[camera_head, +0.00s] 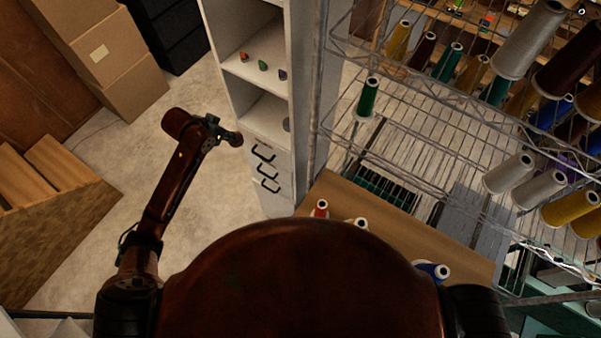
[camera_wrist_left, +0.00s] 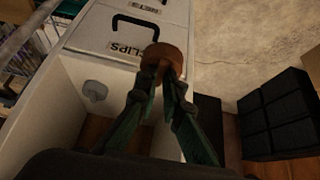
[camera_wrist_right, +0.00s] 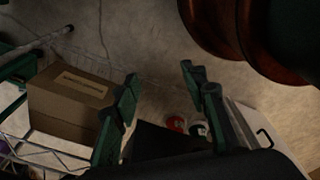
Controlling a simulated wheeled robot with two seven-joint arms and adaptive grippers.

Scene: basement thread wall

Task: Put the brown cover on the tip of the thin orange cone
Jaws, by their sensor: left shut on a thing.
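My left gripper (camera_head: 225,135) is held out over the floor, left of the white cabinet. In the left wrist view its fingertips (camera_wrist_left: 163,78) are closed on the round brown cover (camera_wrist_left: 166,56). A small orange-red cone (camera_head: 320,209), with a pale tip, stands on the brown tabletop just above my body in the head view, right of and well apart from the left gripper. A similar red cone shows in the right wrist view (camera_wrist_right: 176,124). My right gripper (camera_wrist_right: 160,82) is open and empty there; the head view does not show it.
A cream cone (camera_head: 358,223) and a blue cone (camera_head: 436,271) stand near the orange one on the tabletop (camera_head: 400,240). The white cabinet (camera_head: 245,95) stands between the left gripper and the wire rack (camera_head: 400,92) of thread cones. Cardboard boxes (camera_head: 125,70) stand at the left.

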